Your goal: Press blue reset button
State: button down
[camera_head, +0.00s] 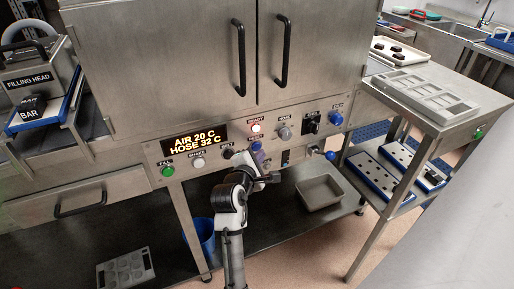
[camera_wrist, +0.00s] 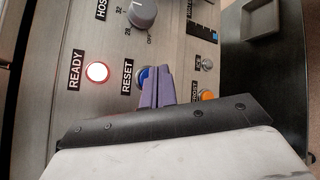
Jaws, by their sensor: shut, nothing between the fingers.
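The blue reset button (camera_wrist: 144,76) sits beside its RESET label (camera_wrist: 127,76) on the metal control panel, partly hidden by my fingers in the wrist view. In the head view the RESET label (camera_head: 255,135) shows above the spot where my gripper reaches. My gripper (camera_wrist: 161,72) has its two purple fingers shut together and empty. The fingertips overlap the button's edge in the wrist view; whether they touch it I cannot tell. My gripper also shows in the head view (camera_head: 259,152), right at the panel. The READY lamp (camera_wrist: 97,72) glows red and white.
A grey dial (camera_wrist: 143,12) and an orange button (camera_wrist: 206,95) lie near the fingers. The display (camera_head: 195,140) reads AIR 20 C, HOSE 32 C. A blue-knobbed lever (camera_head: 329,155) juts out to the right. A grey tray (camera_head: 320,192) stands on the lower shelf.

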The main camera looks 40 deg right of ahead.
dwell(0.4)
jog(key=shift+w+d+p, duration=0.1)
jog(key=shift+w+p, duration=0.2)
jog(key=shift+w, duration=0.1)
jog(key=shift+w+d, duration=0.1)
jog(key=shift+w, duration=0.3)
dwell(0.6)
jog(key=shift+s+a+p, duration=0.25)
jog(key=shift+s+p, duration=0.3)
jog(key=shift+s, duration=0.25)
jog(key=s+p, duration=0.1)
jog(key=s, duration=0.1)
jog(key=s+a+p, duration=0.1)
jog(key=s, duration=0.2)
dwell(0.4)
jog(key=shift+a+f, duration=0.1)
jog(key=shift+a, duration=0.05)
dwell(0.7)
